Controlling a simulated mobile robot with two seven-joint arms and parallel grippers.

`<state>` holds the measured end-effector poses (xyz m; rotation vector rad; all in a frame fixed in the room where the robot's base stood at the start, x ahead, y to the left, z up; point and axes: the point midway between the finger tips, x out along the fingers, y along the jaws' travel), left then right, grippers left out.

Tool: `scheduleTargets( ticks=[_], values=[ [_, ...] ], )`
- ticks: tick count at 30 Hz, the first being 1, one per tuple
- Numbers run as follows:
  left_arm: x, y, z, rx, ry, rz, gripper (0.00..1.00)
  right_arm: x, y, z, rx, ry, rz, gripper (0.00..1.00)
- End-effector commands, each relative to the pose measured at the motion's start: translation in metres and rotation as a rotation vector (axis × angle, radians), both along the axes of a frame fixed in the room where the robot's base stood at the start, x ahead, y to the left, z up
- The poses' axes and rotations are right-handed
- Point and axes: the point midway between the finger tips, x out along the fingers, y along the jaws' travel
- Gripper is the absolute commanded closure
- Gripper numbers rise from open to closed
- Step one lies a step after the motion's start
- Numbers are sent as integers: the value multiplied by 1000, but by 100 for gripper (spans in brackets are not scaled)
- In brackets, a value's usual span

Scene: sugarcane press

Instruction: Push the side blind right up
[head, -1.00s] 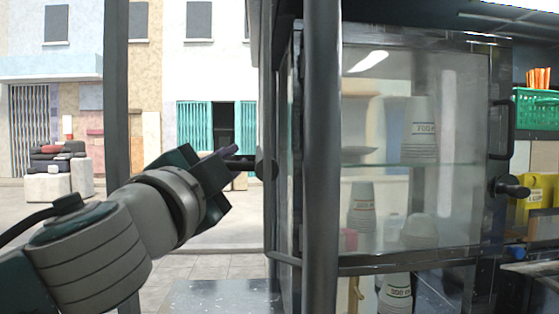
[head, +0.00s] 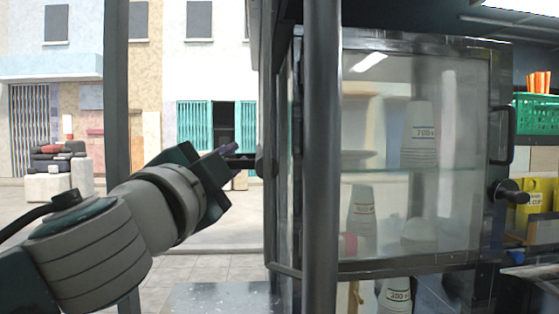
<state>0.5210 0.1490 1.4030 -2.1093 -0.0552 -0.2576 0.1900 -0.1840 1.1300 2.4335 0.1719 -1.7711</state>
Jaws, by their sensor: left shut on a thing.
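My left gripper (head: 236,158) comes in from the left, and its dark fingers are shut on a small dark handle (head: 258,164). The handle sits at the left side of the dark upright frame beside the glass cabinet. I cannot make out a blind panel clearly; through the left opening I see straight to the street. How the handle joins a blind is hidden by the gripper and frame. My right gripper is not in view.
A thick dark post (head: 322,200) stands just right of the handle. Behind it is a glass cabinet (head: 414,220) with stacked cups inside. A green basket (head: 536,114) is at the far right. A speckled counter top (head: 215,298) lies below the gripper.

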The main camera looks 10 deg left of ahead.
Motion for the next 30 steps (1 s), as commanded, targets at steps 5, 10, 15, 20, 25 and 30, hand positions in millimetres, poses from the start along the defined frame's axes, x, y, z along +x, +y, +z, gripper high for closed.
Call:
scheduleTargets(
  ticks=[5, 10, 15, 20, 25, 30],
  values=[
    [0, 0, 57, -5, -8, 1, 100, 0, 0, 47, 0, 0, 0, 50],
    [0, 0, 111, -5, -9, 0, 100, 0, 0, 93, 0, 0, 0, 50],
    [0, 0, 159, -5, -10, 0, 100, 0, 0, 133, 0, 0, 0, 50],
    [0, 0, 193, -3, -11, -1, 100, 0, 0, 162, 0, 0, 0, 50],
    [0, 0, 215, -3, -11, -1, 100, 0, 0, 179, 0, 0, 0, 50],
    [0, 0, 223, -1, -11, 0, 100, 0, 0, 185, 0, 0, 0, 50]
  ],
)
